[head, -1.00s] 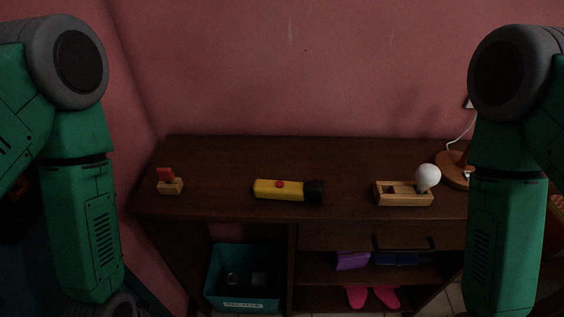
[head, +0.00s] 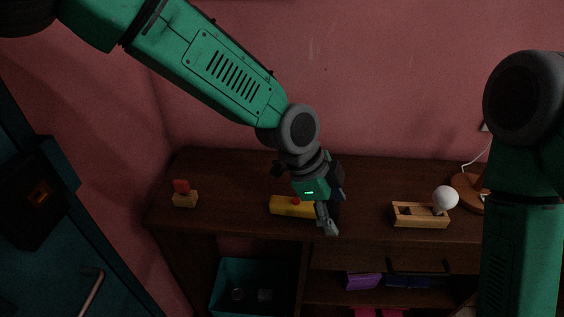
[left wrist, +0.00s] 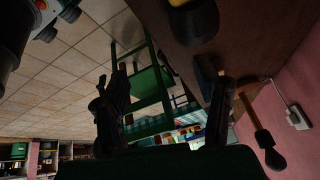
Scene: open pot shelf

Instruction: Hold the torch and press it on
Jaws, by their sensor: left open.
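The torch (head: 288,207) lies on the wooden shelf top. Its yellow body and red button (head: 296,201) show in the head view, while my left gripper hides its black head. The black head also shows at the top of the left wrist view (left wrist: 194,20), with a bit of yellow. My left gripper (head: 330,217) is open, in front of or above the torch's head end. Its two fingers stand wide apart in the left wrist view (left wrist: 168,90), with nothing between them. I cannot tell whether it touches the torch. My right gripper is out of view.
A red-topped wooden block (head: 185,199) stands at the left of the shelf top. A wooden holder (head: 420,220) with a white bulb (head: 445,199) stands right of the torch. A lamp base (head: 468,190) is at the far right. A teal bin (head: 230,268) sits below.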

